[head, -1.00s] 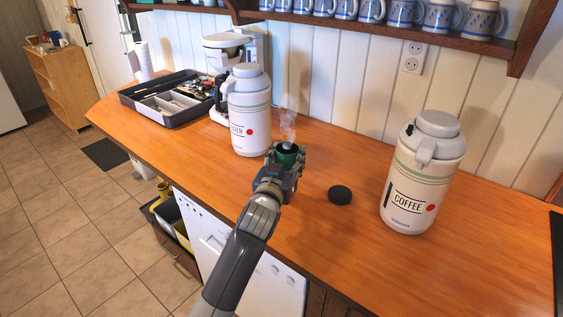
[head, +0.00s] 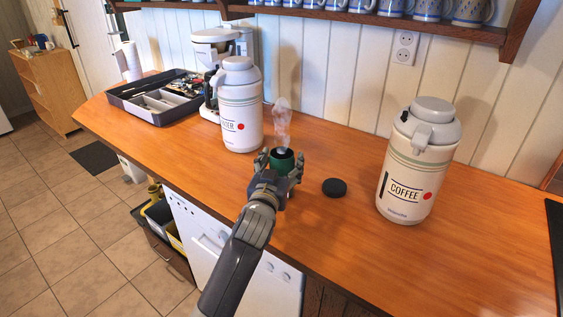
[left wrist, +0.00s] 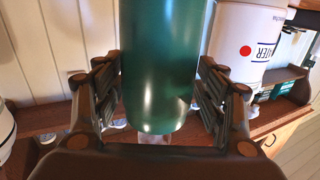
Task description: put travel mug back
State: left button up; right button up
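The green travel mug (head: 284,160) stands upright on the wooden counter, with its top open and steam rising from it. My left gripper (head: 279,168) is around it, one finger on each side. In the left wrist view the green mug body (left wrist: 160,65) is between the spread fingers, with narrow gaps beside it. The gripper hides the mug's lower part in the head view. A black round lid (head: 334,187) lies flat on the counter to the right of the mug. My right gripper is not in view.
A white "COFFEE" flask (head: 408,170) stands at the right. Another white flask (head: 240,115) stands behind the mug to the left, near a coffee machine (head: 212,50) and a dark utensil tray (head: 160,118). Counter (head: 330,240) is clear in front of the lid.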

pick_arm(q)
jog(key=shift+r, duration=0.1)
jog(key=shift+s+r, duration=0.1)
jog(key=shift+r, duration=0.1)
jog(key=shift+s+f, duration=0.15)
jog(key=shift+s, duration=0.2)
jog(key=v, duration=1.1)
jog(key=shift+b, duration=0.35)
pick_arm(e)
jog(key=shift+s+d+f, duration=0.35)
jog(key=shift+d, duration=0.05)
pick_arm(q)
jog(key=shift+s, duration=0.1)
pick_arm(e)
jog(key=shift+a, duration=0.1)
